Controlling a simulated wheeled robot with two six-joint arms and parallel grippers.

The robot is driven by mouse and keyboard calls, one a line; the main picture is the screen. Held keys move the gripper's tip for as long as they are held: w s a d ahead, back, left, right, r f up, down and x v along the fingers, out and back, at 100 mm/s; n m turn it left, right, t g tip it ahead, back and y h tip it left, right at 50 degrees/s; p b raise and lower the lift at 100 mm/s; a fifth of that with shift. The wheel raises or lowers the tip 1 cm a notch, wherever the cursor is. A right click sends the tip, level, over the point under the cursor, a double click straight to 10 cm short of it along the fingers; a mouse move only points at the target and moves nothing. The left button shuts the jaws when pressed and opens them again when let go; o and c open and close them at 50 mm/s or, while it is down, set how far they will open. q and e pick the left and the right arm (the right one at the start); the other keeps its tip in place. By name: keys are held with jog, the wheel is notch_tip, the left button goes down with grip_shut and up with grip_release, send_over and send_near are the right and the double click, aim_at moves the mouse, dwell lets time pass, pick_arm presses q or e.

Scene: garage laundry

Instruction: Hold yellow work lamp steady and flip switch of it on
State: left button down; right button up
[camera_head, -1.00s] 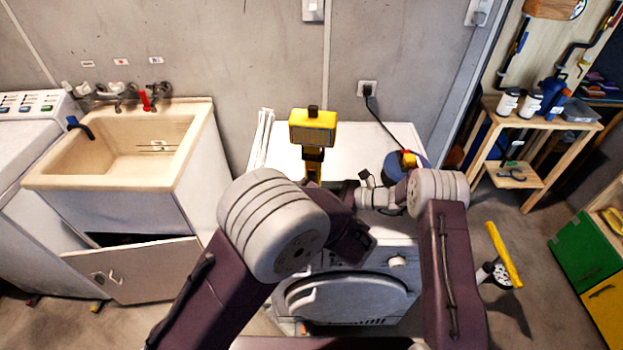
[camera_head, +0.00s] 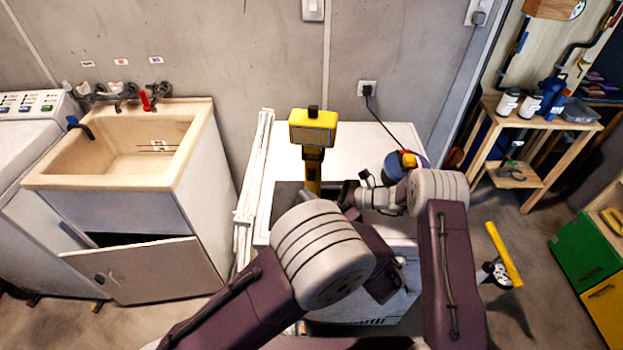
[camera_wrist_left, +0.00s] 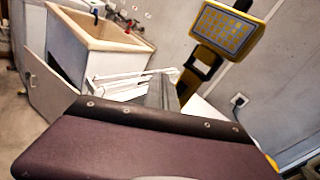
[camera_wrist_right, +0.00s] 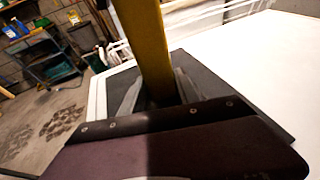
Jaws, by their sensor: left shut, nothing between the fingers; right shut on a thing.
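The yellow work lamp (camera_head: 313,127) stands upright on the white machine's top, its gridded face towards me. A black knob (camera_head: 313,108) sits on its head; I cannot tell whether this is the switch. The lamp head (camera_wrist_left: 222,31) also shows upper right in the left wrist view. My right gripper (camera_wrist_right: 158,85) is shut on the lamp's yellow post (camera_wrist_right: 147,45), low down near a dark grey patch. My left gripper (camera_wrist_left: 162,92) is shut and empty, in front of and below the lamp head, apart from it. Its fingertips are largely hidden in the head view.
The white machine top (camera_head: 375,145) is clear behind the lamp. A blue round item (camera_head: 398,172) lies at its right, near a cord from the wall outlet (camera_head: 367,89). A white folded rack (camera_head: 249,180) stands left, beside the sink (camera_head: 125,150) with its open cabinet door (camera_head: 140,270).

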pick_arm(q)
jog(key=w+f, duration=0.2)
jog(key=w, duration=0.3)
jog(key=shift+w+d+f, duration=0.25)
jog(key=shift+w+d, duration=0.05)
jog(key=shift+d, duration=0.05)
pick_arm(e)
jog(key=shift+s+f, duration=0.1)
jog(key=shift+f, duration=0.1)
dwell(1.5)
pick_arm(q)
jog(key=shift+w+f, duration=0.2)
jog(key=shift+w, duration=0.25)
jog(key=shift+w+d+f, duration=0.1)
jog(key=shift+w, duration=0.1)
dwell(0.4)
dwell(0.3)
jog(key=shift+s+r, duration=0.3)
jog(key=shift+s, duration=0.35)
jog(key=shift+s, duration=0.1)
jog(key=shift+s+a+r, duration=0.15)
jog(key=shift+s+r, duration=0.2)
jog(key=shift+s, duration=0.35)
jog(key=shift+s+a+r, duration=0.15)
jog(key=shift+s+r, duration=0.15)
jog(key=shift+s, duration=0.45)
jog(key=shift+s+a+r, duration=0.15)
jog(key=shift+s+r, duration=0.2)
jog(key=shift+s, duration=0.35)
